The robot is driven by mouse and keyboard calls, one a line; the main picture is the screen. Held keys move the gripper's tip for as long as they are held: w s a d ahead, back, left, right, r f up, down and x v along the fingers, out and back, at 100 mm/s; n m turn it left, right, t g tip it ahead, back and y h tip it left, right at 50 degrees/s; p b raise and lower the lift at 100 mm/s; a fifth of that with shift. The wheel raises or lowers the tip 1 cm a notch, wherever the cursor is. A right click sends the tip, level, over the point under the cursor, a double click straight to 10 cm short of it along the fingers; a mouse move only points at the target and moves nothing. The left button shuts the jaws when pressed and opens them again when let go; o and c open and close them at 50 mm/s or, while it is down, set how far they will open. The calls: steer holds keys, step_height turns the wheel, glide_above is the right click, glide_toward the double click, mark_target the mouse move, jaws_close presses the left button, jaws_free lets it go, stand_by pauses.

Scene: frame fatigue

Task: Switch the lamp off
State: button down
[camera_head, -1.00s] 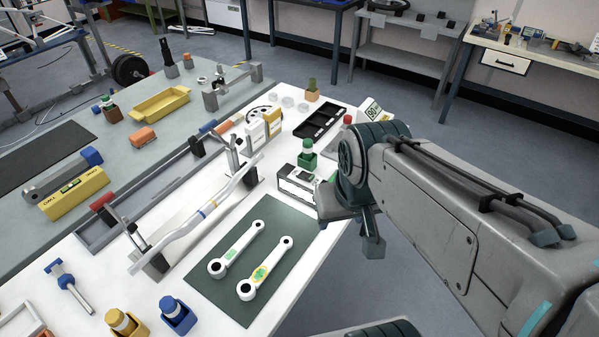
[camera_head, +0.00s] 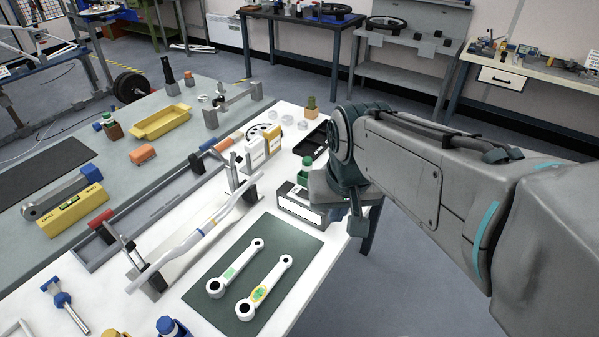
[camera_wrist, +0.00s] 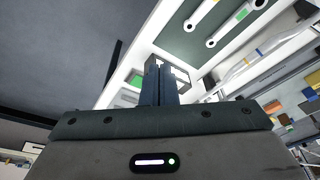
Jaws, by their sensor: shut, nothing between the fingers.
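My gripper (camera_wrist: 158,84) is shut and empty; in the wrist view its two dark fingers are pressed together. Just beyond the fingertips is a white box with a black frame (camera_wrist: 181,76), partly hidden by the fingers. In the head view this box (camera_head: 300,207) stands at the table's right edge, and my grey hand (camera_head: 336,187) is close to its right side. I cannot tell whether they touch. No lamp is plainly recognisable; I cannot tell whether this box is the lamp, and no lit bulb or switch is clear.
A dark mat (camera_head: 285,262) with two white link arms lies in front. The floor at right is clear.

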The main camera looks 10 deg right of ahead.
steer(key=w+m+g, duration=0.2)
steer(key=w+m, duration=0.2)
steer(key=w, duration=1.1)
steer(key=m+g+h, duration=0.1)
steer(key=m+g, duration=0.1)
steer(key=m, duration=0.2)
glide_above(306, 194)
steer(key=a, duration=0.1)
step_height(306, 194, down, 6)
steer(key=shift+w+a+f, duration=0.1)
steer(key=shift+w+f, duration=0.2)
steer(key=shift+w, duration=0.35)
steer(key=f+p, duration=0.1)
steer(key=f, duration=0.3)
steer(key=s+d+f, duration=0.1)
steer(key=f, duration=0.4)
steer(key=f+p, duration=0.1)
steer(key=f, duration=0.3)
steer(key=shift+s+d+f+p, duration=0.2)
steer(key=shift+f+p, duration=0.1)
steer(key=shift+f, duration=0.1)
